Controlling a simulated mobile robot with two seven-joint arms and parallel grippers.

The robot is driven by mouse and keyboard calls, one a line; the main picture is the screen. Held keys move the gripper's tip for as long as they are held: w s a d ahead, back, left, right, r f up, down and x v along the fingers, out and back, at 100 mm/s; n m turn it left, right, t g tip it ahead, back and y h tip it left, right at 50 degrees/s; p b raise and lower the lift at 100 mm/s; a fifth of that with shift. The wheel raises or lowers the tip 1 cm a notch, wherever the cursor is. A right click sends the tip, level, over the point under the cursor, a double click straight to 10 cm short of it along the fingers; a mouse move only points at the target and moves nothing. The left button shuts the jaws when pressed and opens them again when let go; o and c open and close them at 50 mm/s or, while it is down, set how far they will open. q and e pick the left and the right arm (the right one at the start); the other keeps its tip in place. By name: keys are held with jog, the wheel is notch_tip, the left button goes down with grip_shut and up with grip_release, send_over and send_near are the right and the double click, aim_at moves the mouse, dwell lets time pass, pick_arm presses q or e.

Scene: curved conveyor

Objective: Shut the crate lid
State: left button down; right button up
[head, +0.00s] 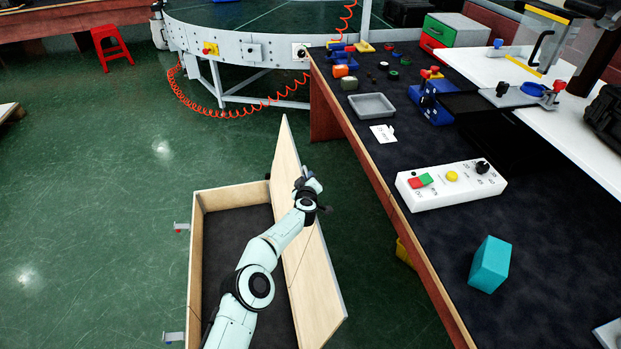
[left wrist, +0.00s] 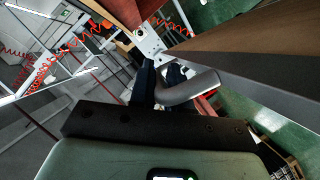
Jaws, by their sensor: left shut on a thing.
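The wooden crate (head: 197,250) stands open on the green floor, left of the workbench, with a dark inside. Its pale wooden lid (head: 315,285) is raised and steeply tilted along the crate's right side. My left arm reaches across the crate opening. My left gripper (head: 314,190) is at the lid, around the middle of its length. In the left wrist view, the lid (left wrist: 255,48) runs off to the right, and a curved grey handle (left wrist: 190,88) lies at the fingers. The gripper is shut on this handle; the fingertips are partly hidden. My right gripper is out of view.
The dark workbench (head: 400,185) with its wooden front edge stands close to the right. It carries a white button box (head: 450,183), a teal block (head: 490,264) and a grey tray (head: 371,105). The curved conveyor (head: 235,48) is behind. The floor left of the crate is clear.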

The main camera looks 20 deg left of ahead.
pick_arm(q)
jog(key=shift+s+a+r+p, duration=0.35)
jog(key=shift+a+p, duration=0.15)
jog(key=shift+p, duration=0.1)
jog(key=shift+s+a+r+p, duration=0.25)
jog(key=shift+s+a+p, duration=0.1)
jog(key=shift+a+p, duration=0.2)
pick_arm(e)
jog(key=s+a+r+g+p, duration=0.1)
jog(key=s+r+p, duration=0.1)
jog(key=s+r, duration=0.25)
pick_arm(q)
jog(key=s+a+f+n+b, duration=0.1)
jog(key=s+a+f+b, duration=0.1)
jog(key=s+a+b, duration=0.6)
jog(key=shift+s+a+f+t+b, duration=0.1)
jog(key=shift+s+a+t+b, duration=0.1)
jog(key=shift+s+a, duration=2.15)
jog(key=shift+s+a+f+t+b, duration=0.15)
jog(key=shift+s+a, duration=1)
jog(key=shift+a, duration=2.25)
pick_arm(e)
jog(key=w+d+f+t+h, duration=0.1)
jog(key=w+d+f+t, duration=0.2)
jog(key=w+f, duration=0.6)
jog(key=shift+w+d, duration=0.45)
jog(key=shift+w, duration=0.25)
pick_arm(q)
jog(key=shift+r, duration=0.1)
